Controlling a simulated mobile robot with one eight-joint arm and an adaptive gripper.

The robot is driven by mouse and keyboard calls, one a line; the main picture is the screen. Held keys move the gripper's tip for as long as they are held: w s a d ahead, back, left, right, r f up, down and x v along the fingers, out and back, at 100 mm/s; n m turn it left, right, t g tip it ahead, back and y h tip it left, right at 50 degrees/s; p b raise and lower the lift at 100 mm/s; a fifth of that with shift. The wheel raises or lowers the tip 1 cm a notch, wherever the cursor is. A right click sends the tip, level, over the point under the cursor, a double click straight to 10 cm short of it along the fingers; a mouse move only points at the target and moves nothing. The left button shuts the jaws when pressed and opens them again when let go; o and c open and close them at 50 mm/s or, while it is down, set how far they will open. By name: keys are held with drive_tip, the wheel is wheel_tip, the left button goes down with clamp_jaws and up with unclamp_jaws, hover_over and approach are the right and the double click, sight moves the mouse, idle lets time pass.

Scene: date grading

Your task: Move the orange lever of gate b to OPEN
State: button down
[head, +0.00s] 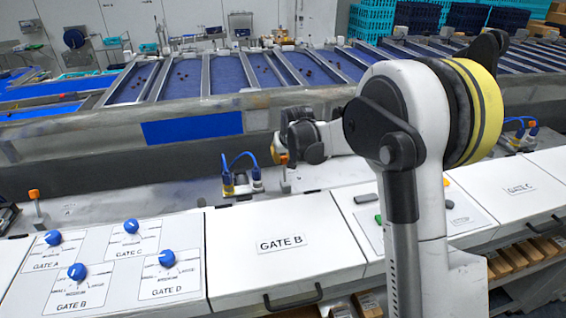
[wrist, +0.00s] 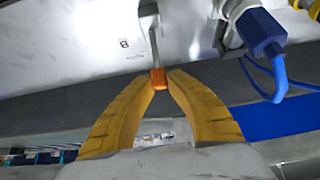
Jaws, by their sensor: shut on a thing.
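The orange lever of gate B shows in the wrist view as an orange knob (wrist: 158,79) on a thin grey stem, beside a small label with the letter B (wrist: 125,44). My gripper (wrist: 160,84) has its two yellow fingers closed around the knob at their tips. In the head view, my gripper (head: 279,152) is at the top of the lever stem (head: 285,182), behind the white GATE B panel (head: 281,243). The knob is mostly hidden there. I cannot read any OPEN marking.
Blue connectors with cables (head: 240,184) stand just left of the lever; one shows close by in the wrist view (wrist: 262,34). Another orange-topped lever (head: 35,196) stands far left. A panel with blue knobs (head: 105,268) lies front left. Sorting lanes (head: 210,75) run behind.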

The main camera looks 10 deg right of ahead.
sight(285, 164)
drive_tip(key=s+t+b, duration=0.3)
drive_tip(key=t+b, duration=0.1)
drive_tip(key=b, duration=0.2)
drive_tip(key=shift+s+f, duration=0.1)
drive_tip(key=shift+s, duration=0.3)
drive_tip(key=shift+s+t+b, duration=0.15)
drive_tip(key=shift+t+b, duration=0.15)
drive_tip(key=shift+t, duration=0.1)
drive_tip(key=c, duration=1.3)
unclamp_jaws()
drive_tip(key=shift+s+r, duration=0.1)
drive_tip(key=shift+r, duration=0.1)
drive_tip(key=v, duration=1.1)
drive_tip(key=shift+s, duration=0.35)
drive_tip(key=shift+r, duration=0.1)
drive_tip(key=shift+c, duration=0.2)
